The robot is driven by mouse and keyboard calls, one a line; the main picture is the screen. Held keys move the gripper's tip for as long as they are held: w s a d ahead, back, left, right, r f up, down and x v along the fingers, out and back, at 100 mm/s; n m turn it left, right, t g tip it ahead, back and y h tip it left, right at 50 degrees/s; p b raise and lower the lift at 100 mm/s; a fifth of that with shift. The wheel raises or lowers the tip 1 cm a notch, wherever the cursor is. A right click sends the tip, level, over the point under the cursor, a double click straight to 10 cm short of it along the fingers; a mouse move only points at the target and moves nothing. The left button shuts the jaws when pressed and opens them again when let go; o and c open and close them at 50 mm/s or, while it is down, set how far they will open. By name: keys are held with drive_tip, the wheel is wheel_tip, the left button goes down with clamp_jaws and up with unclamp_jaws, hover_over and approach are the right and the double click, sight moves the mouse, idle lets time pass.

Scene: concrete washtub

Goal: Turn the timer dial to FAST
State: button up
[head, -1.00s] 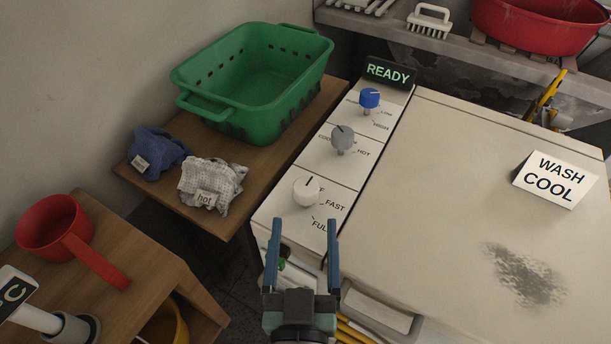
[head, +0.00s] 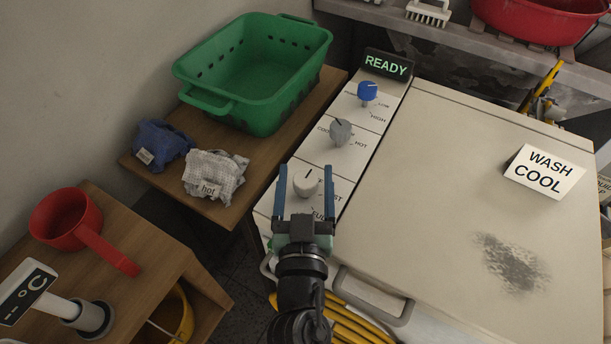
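The white timer dial (head: 307,179) is the nearest of three dials on the washer's control strip. Its dark pointer line points up and slightly right in the picture. The FAST label beside it is partly hidden by my gripper; the letters of FULL show in part below it. My gripper (head: 305,176) is open, with one blue finger on each side of the white dial. I cannot tell whether the fingers touch it.
The grey dial (head: 340,132) and blue dial (head: 367,92) stand farther back on the strip, before a READY display (head: 387,65). A WASH COOL sign (head: 543,171) stands on the lid. A green basket (head: 250,75) and two cloths lie on the left shelf.

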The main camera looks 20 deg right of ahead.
clamp_jaws()
drive_tip(key=h+b, duration=0.1)
drive_tip(key=b, duration=0.1)
drive_tip(key=shift+f+m+g+b, duration=0.25)
drive_tip(key=shift+m+g+b, duration=0.05)
drive_tip(key=shift+b, duration=0.05)
drive_tip(key=m+h+b, duration=0.1)
drive_tip(key=b, duration=0.2)
drive_tip(key=shift+f+g, duration=0.15)
drive_tip(key=shift+g, duration=0.25)
drive_tip(key=m+g+h+b, duration=0.2)
drive_tip(key=h+b, duration=0.1)
drive_tip(key=b, duration=0.1)
drive_tip(key=shift+w, duration=0.1)
drive_tip(key=m+g+h+b, duration=0.2)
drive_tip(key=g, duration=0.1)
drive_tip(key=shift+a+r+m+b, duration=0.1)
drive_tip(key=shift+r+m+b, duration=0.2)
drive_tip(key=shift+b, duration=0.05)
drive_tip(key=shift+r+m+g+h+b, duration=0.1)
drive_tip(key=shift+m+g+h+b, duration=0.6)
drive_tip(key=shift+m+g, duration=0.7)
drive_tip(key=shift+m+g+h+b, duration=0.55)
drive_tip(key=shift+m+g+h, duration=0.25)
drive_tip(key=shift+g, duration=1.1)
